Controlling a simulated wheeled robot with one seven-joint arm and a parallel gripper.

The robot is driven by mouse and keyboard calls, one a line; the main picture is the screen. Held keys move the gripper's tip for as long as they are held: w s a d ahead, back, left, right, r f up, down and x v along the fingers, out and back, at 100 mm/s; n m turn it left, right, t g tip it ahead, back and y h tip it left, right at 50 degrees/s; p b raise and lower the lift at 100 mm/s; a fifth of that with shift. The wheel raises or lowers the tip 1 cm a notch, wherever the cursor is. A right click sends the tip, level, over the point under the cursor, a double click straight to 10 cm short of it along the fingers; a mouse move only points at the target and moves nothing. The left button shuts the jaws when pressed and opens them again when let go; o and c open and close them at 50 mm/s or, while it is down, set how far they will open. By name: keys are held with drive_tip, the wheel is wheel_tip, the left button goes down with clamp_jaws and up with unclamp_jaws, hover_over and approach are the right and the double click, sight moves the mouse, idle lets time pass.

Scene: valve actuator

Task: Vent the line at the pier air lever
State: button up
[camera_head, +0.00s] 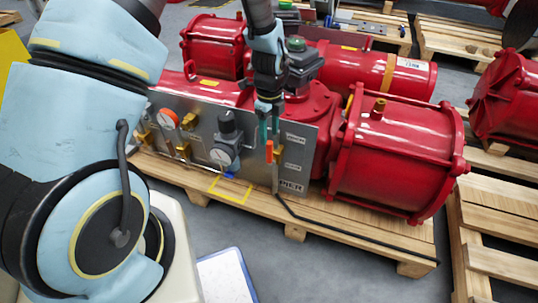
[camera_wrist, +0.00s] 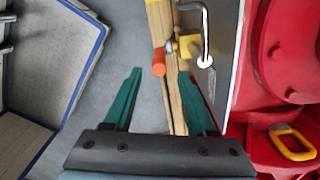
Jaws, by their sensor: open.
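An orange lever handle (camera_head: 269,151) on a brass valve sits near the right end of the grey panel (camera_head: 206,165). In the wrist view the orange lever (camera_wrist: 159,62) shows end-on between my fingertips in the picture, joined to its brass body (camera_wrist: 187,45). My gripper (camera_head: 269,130) is open, pointing down just above the lever; its green fingers also show in the wrist view (camera_wrist: 160,76). I cannot tell whether a finger touches the lever. The small panel labels are too blurred to read.
A bent metal rod with a white end (camera_wrist: 204,60) is close to the right finger. The red actuator cylinder (camera_head: 395,150) is right. Open floor (camera_head: 330,265) lies in front.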

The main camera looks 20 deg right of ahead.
sight(269, 152)
wheel_tip(269, 152, down, 8)
drive_tip(key=shift+f+b, duration=0.25)
drive_tip(key=shift+b, duration=0.1)
drive_tip(key=shift+c, duration=0.3)
clamp_jaws()
idle(1.1)
